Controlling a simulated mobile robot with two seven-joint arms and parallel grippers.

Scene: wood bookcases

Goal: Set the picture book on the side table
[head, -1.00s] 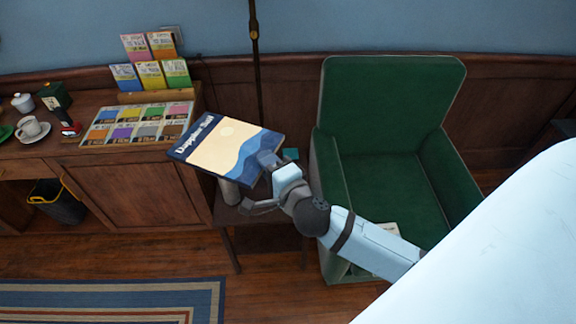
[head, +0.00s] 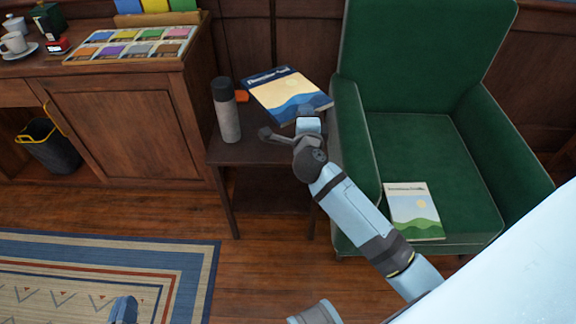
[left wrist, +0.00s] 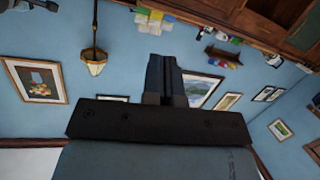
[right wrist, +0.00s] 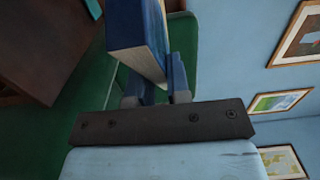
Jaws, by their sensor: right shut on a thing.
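The blue-and-cream picture book (head: 287,92), with a sun and waves on its cover, is over the back of the dark side table (head: 262,150). I cannot tell whether it touches the top. My right gripper (head: 308,113) is shut on the book's near edge. The right wrist view shows the book's blue cover and pale page block (right wrist: 140,35) between the fingers. My left gripper (head: 123,308) is low at the bottom left of the head view, over the rug. Its fingers (left wrist: 167,75) are together and empty in the left wrist view.
A grey flask (head: 227,110) stands on the table's left side, with a small orange item (head: 242,96) behind it. The green armchair (head: 420,150) adjoins the table on the right; another book (head: 413,210) lies on its seat. A wooden cabinet (head: 120,140) stands left.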

